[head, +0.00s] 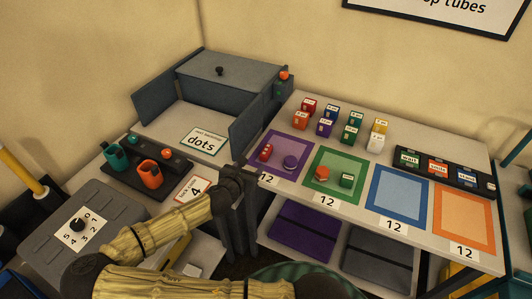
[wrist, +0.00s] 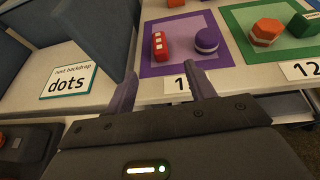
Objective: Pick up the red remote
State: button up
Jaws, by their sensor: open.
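The red remote (wrist: 159,45), a small red block with pale buttons, lies on the purple mat at the left end of the table, beside a round purple piece (wrist: 207,40). In the head view the remote (head: 266,152) is near the mat's left side. My gripper (wrist: 165,80) is open and empty in the wrist view. Its two fingers point toward the table's front edge, and the remote lies beyond the fingertips, apart from them.
Green (head: 318,192), blue (head: 398,192) and orange (head: 464,215) mats lie to the right, with several small blocks behind. A grey panel (wrist: 98,35) stands just left of the purple mat. A "dots" card (wrist: 68,82) lies farther left.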

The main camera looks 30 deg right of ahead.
send_near(266, 150)
jog(key=x, duration=0.3)
jog(key=shift+w+d+p, duration=0.1)
jog(key=shift+d+p, duration=0.15)
jog(key=shift+p, duration=0.15)
jog(key=shift+p+x, duration=0.6)
jog(key=shift+x, duration=2)
jog(key=shift+a+f, duration=0.1)
jog(key=shift+a, duration=0.05)
jog(key=c, duration=1.1)
